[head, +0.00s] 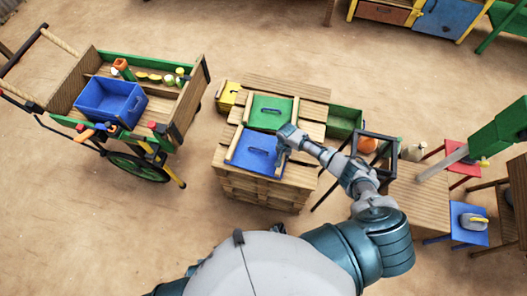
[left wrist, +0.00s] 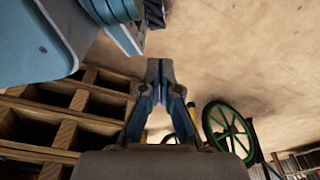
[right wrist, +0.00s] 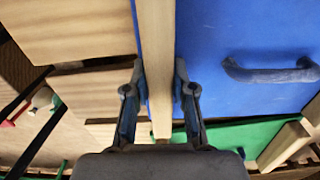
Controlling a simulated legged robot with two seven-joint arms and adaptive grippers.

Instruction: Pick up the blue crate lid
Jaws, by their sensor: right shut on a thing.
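The blue crate lid (head: 250,156) lies flat on the wooden pallet stack in the head view, with a wooden strip along each side and a dark blue handle (right wrist: 270,70). My right gripper (head: 284,143) is at the lid's right side. In the right wrist view, its fingers (right wrist: 159,85) are on both sides of the pale wooden strip (right wrist: 156,40) at the lid's edge, shut on it, away from the handle. I cannot tell whether the strip is fixed to the lid. My left gripper (left wrist: 160,72) is shut and empty in the left wrist view, beside the pallet slats; the head view does not show it.
A green lid (head: 270,112) lies just behind the blue one. A dark-framed stand (head: 373,150) is close to my right forearm. A wooden cart with a blue bin (head: 110,101) is on the left. A blue stool (head: 468,225) stands at right. Open floor separates cart and pallets.

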